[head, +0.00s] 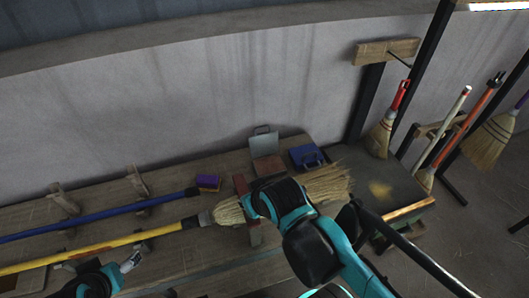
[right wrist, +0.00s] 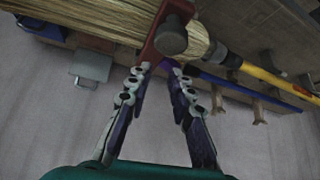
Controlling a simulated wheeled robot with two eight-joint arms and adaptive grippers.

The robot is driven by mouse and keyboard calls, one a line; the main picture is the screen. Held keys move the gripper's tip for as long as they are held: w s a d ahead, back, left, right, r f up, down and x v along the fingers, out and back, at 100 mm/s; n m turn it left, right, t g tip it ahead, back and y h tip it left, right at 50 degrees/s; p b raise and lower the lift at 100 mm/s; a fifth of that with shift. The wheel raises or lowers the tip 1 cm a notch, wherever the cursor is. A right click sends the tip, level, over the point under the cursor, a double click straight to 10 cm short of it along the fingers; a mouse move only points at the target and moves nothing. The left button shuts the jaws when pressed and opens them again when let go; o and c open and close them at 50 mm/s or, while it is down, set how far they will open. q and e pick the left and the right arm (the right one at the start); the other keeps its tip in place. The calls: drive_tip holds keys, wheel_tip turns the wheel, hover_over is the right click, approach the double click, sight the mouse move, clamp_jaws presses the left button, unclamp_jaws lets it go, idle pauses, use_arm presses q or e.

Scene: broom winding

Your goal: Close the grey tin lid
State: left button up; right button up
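The grey tin (head: 268,166) stands at the back of the bench near the wall. Its grey lid (head: 265,144) is open and tilted up at the back, with a handle loop on top. The lid also shows in the right wrist view (right wrist: 92,64), left of my right gripper (right wrist: 157,68). That gripper's fingers are apart, with no object clearly held, and point toward a red clamp (right wrist: 168,25). In the head view my right arm hides its fingers. My left gripper (head: 131,262) is at the lower left, far from the tin; its finger opening is unclear.
A blue tin (head: 307,157) stands right of the grey one. A straw broom head (head: 326,184) with a yellow handle (head: 95,252) lies across the bench in front. Brooms hang at right.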

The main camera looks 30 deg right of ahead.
drive_tip(key=shift+m+g, duration=0.3)
drive_tip(key=shift+g, duration=0.2)
drive_tip(key=w+d+r+p, duration=0.1)
drive_tip(key=w+r, duration=0.1)
drive_tip(key=w+d+r+p, duration=0.1)
drive_tip(key=w+r, duration=0.1)
drive_tip(key=w, duration=0.1)
drive_tip(key=w+d+r+p, duration=0.1)
drive_tip(key=w+r, duration=0.1)
drive_tip(key=r, duration=0.1)
drive_tip(key=shift+w, duration=0.3)
clamp_jaws()
drive_tip(key=m+g+p, duration=0.2)
drive_tip(key=g+p, duration=0.2)
drive_tip(key=p, duration=0.4)
hover_over(262, 139)
drive_tip(key=w, duration=0.1)
wheel_tip(262, 139, down, 4)
drive_tip(key=f, duration=0.3)
drive_tip(key=w+f, duration=0.1)
drive_tip(key=f, duration=0.2)
drive_tip(key=w+f+b, duration=0.1)
drive_tip(key=f, duration=0.2)
drive_tip(key=shift+w+d+f, duration=0.1)
drive_tip(key=shift+w+f, duration=0.1)
drive_tip(key=shift+w, duration=0.05)
drive_tip(key=shift+s+t, duration=0.1)
drive_tip(key=shift+t, duration=0.2)
